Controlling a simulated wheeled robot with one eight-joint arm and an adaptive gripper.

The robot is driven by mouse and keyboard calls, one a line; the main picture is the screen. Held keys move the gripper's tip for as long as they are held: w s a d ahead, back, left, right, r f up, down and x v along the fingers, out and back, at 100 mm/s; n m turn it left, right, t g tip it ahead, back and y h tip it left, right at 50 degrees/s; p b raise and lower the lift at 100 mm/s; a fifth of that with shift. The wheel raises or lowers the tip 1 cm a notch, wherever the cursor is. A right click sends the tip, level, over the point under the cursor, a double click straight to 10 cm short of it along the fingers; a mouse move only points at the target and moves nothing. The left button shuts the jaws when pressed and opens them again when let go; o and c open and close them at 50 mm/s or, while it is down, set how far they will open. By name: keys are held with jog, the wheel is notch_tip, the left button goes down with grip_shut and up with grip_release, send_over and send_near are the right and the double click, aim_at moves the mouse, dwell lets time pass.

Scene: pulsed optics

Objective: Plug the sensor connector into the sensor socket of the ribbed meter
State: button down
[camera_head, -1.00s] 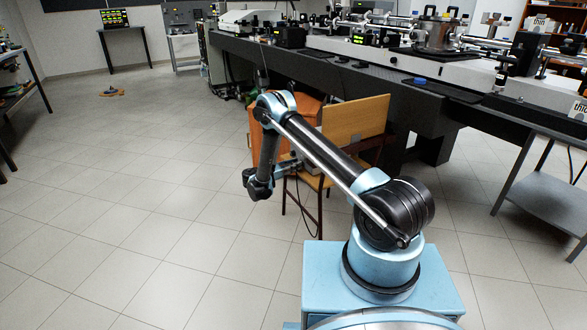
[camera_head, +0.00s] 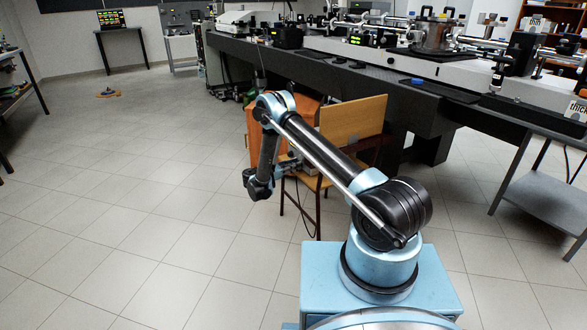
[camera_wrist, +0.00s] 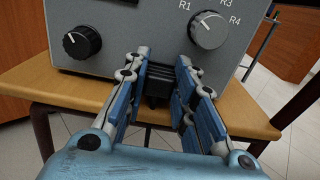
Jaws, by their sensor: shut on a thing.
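In the wrist view, a grey box-shaped meter (camera_wrist: 125,28) stands on a wooden chair seat (camera_wrist: 48,82). My gripper (camera_wrist: 160,88) is low in front of the panel, between the two knobs. Its blue-padded fingers are shut on a black connector (camera_wrist: 158,80) that points at the panel's lower part. The sensor socket is hidden behind the connector and fingers. I cannot tell whether the connector touches the panel or sits in a socket. In the head view, my arm hides most of the meter and gripper.
The chair's backrest (camera_head: 353,120) rises beside my arm. A long black optical bench (camera_head: 400,97) loaded with equipment runs behind the chair. A grey side table (camera_head: 545,200) stands at the right. The tiled floor at the left is mostly open.

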jog(key=c, duration=1.2)
grip_release()
jog(key=shift+c, duration=0.2)
jog(key=v, duration=1.5)
jog(key=shift+s+a, duration=0.2)
jog(key=shift+a, duration=0.15)
